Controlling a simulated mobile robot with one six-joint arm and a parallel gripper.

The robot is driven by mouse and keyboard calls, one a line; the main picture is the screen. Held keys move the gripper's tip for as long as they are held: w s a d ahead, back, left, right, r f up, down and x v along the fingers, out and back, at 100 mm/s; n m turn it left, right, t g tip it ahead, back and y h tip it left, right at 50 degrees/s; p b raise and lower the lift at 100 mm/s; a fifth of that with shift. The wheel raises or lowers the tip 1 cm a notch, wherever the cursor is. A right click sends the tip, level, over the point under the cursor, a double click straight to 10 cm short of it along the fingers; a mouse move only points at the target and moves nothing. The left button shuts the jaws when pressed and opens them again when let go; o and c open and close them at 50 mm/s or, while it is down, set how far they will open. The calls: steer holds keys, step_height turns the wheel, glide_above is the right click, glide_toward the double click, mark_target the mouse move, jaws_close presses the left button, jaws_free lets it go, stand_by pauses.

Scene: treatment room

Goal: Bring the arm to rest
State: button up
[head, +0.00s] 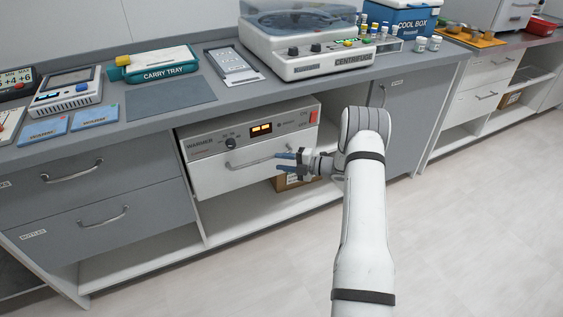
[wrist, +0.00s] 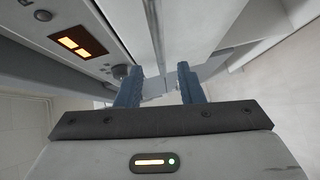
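My arm reaches forward over the floor in the head view, with its gripper (head: 279,162) in front of the warmer (head: 200,145) under the counter. The two blue fingers are spread apart and point left, by the right end of the warmer drawer's handle (head: 245,164). The wrist view shows the fingers (wrist: 158,68) apart, with a clear gap and nothing held between them. Whether a finger touches the handle cannot be told. The warmer drawer (head: 228,180) looks shut.
The counter (head: 180,111) above holds a centrifuge (head: 300,62), a carry tray (head: 160,68) and a blue cool box (head: 405,20). A cardboard box (head: 290,184) sits on the shelf below the warmer. Open floor (head: 470,210) lies to the right of my arm.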

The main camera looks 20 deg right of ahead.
steer(key=s+a+r+n+g+h+p, duration=0.2)
steer(key=s+a+r+n+g+p, duration=0.2)
steer(key=s+a+r+n, duration=0.5)
steer(key=s+a+r+n+g+h+p, duration=0.2)
steer(key=s+r+n+g+p, duration=0.15)
steer(key=s+r+n, duration=0.75)
steer(key=s+d+r+n+h+p, duration=0.2)
steer(key=s+r+n+h+p, duration=0.2)
steer(key=s+r+n, duration=0.5)
steer(key=s+d+r+n+h+p, duration=0.2)
steer(key=s+r+n+h+p, duration=0.2)
steer(key=s+r+n, duration=0.5)
steer(key=s+n+t+h, duration=0.1)
steer(key=s+n, duration=0.2)
steer(key=n, duration=0.3)
steer(key=shift+r+n+h, duration=0.2)
steer(key=shift+n+h, duration=0.1)
